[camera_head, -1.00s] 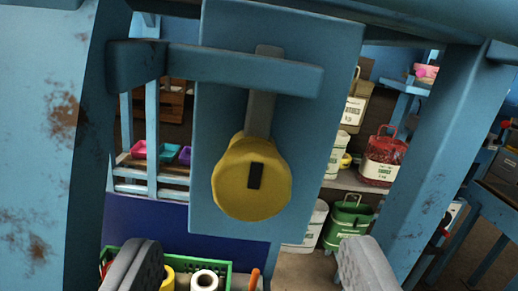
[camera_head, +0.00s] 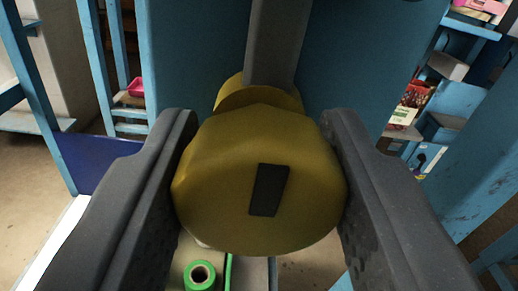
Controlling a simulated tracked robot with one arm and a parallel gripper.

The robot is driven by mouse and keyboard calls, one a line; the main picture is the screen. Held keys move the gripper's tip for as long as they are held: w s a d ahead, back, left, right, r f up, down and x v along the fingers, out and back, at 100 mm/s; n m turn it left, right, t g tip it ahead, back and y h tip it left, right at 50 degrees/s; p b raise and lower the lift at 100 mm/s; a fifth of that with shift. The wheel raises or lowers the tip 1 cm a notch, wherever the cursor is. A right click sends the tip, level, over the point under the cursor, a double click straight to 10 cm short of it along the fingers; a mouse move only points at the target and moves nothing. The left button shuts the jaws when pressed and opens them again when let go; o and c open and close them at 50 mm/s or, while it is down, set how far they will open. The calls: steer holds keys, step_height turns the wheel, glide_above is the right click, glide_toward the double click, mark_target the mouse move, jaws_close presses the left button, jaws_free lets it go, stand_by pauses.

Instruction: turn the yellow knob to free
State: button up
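The yellow knob (camera_head: 225,185) fills the middle of the camera view, large and close. A dark, slightly tilted rectangular mark (camera_head: 268,190) is on its front face. A grey bar (camera_head: 274,45) rises from behind the knob, nearly upright. My gripper (camera_head: 258,120) has one dark finger on each side of the knob. Both fingers meet the knob's sides with no clear gap, so it looks shut on the knob. The contact faces are mostly hidden.
A blue panel (camera_head: 350,60) stands behind the knob. A blue post (camera_head: 485,165) is at the right, with shelves and goods beyond. A green-rimmed roll (camera_head: 200,275) is below. Open floor (camera_head: 30,215) shows at the left.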

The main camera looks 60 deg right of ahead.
steer(key=shift+c, duration=0.9)
steer(key=m+b, duration=0.2)
steer(key=m, duration=0.1)
steer(key=shift+a+f+m+b, duration=0.1)
steer(key=shift+m+b, duration=0.3)
steer(key=m+b, duration=0.3)
steer(key=m, duration=0.1)
steer(key=shift+f+m, duration=0.1)
steer(key=shift+m, duration=0.2)
steer(key=m+b, duration=0.4)
steer(key=m, duration=0.1)
steer(key=shift+f+b, duration=0.1)
steer(key=shift+b, duration=0.3)
steer(key=shift+m+b, duration=1.6)
steer(key=shift+m, duration=0.6)
